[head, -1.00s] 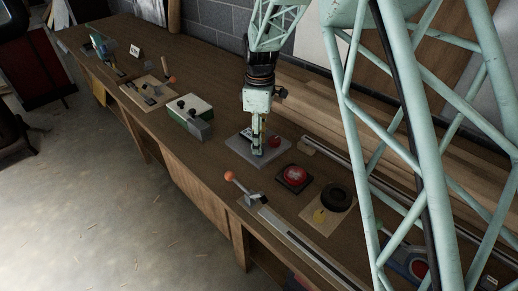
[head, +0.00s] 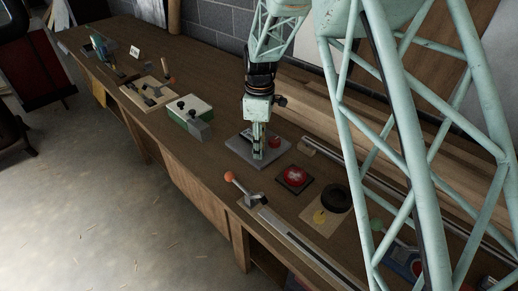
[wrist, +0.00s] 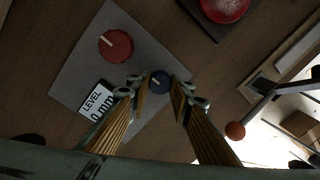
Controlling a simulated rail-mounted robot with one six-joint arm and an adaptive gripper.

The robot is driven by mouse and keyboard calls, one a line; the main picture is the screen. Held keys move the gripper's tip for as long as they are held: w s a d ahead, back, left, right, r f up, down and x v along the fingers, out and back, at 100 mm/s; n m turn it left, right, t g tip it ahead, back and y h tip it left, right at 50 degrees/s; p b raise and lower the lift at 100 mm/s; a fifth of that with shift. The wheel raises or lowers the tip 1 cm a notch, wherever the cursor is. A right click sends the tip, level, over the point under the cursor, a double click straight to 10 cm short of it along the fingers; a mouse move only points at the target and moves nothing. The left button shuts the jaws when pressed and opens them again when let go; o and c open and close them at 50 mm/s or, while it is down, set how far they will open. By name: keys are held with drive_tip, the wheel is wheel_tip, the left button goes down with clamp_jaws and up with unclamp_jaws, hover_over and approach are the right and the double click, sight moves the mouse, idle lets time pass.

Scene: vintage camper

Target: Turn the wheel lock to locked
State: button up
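A grey plate (wrist: 75,75) carries a red round knob (wrist: 115,46) with a pale mark, a small dark blue round knob (wrist: 159,81) with a pale mark, and a display (wrist: 97,103) reading "LEVEL 0 mm". No label shows which control is the wheel lock. In the head view the plate (head: 240,150) lies on the bench, with its red knob (head: 274,142) right of my gripper (head: 258,157). In the wrist view my gripper (wrist: 160,88) is open, its fingers on either side of the blue knob. A narrow gap shows; contact cannot be told. The head view hides the blue knob behind the fingers.
A red button (head: 293,177) on a dark base, an orange-ball lever (head: 230,177) and a black ring (head: 336,196) sit nearby on the bench (head: 215,160). A green-and-white box (head: 190,115) stands to the left. Long rails lie to the right.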

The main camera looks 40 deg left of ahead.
drive_tip(key=shift+m, duration=0.5)
drive_tip(key=m, duration=0.3)
drive_tip(key=shift+p, duration=0.35)
drive_tip(key=m, duration=0.4)
drive_tip(key=shift+m, duration=0.4)
drive_tip(key=m, duration=0.4)
drive_tip(key=shift+d+y+p, duration=0.1)
drive_tip(key=shift+y+p, duration=0.2)
drive_tip(key=shift+p, duration=0.1)
drive_tip(key=shift+m, duration=2.6)
drive_tip(key=o, duration=0.8)
drive_tip(key=shift+o, duration=0.2)
